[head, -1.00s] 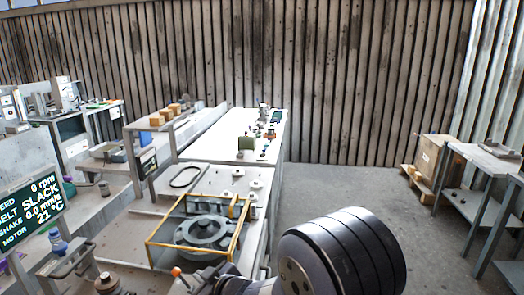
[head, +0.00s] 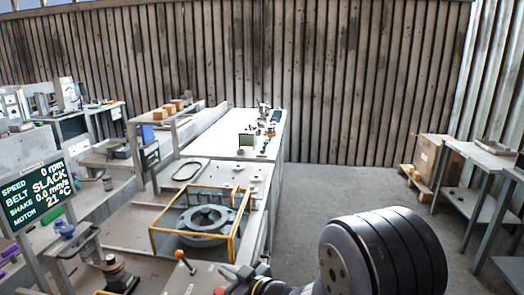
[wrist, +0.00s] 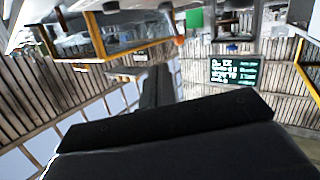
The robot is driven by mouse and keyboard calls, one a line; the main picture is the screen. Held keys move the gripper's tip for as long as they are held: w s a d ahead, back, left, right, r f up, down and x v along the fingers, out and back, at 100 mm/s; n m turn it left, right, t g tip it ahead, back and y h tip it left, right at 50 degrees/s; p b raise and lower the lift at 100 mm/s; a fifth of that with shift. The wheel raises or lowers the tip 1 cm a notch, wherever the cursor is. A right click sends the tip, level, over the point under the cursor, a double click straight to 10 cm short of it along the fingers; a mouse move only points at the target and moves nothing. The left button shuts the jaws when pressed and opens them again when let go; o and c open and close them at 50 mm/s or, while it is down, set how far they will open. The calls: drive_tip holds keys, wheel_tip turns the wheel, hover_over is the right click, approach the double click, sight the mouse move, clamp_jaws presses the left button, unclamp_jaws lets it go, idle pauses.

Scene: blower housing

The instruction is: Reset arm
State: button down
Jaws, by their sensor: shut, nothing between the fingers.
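My gripper (wrist: 155,88) shows in the wrist view as dark fingers closed together, with nothing between them. Its broad black body fills the bottom of that view. The wrist view looks tilted or upside down. In the head view my arm's thick dark joint is at the lower right, with slimmer arm parts at the bottom centre; the fingertips are not clear there. The yellow-framed guard (head: 236,222) stands on the bench around a round grey blower housing (head: 207,220), to the left of my arm.
A display (head: 38,194) reads 0 rpm, SLACK, 0.0 mm/s, 21 °C. A red-tipped lever (head: 180,256) stands in front of the guard. A dark belt loop (head: 187,171) lies behind it. Grey tables (head: 480,155) stand at the right. The floor (head: 350,185) between is clear.

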drive_tip(key=shift+v, duration=2.65)
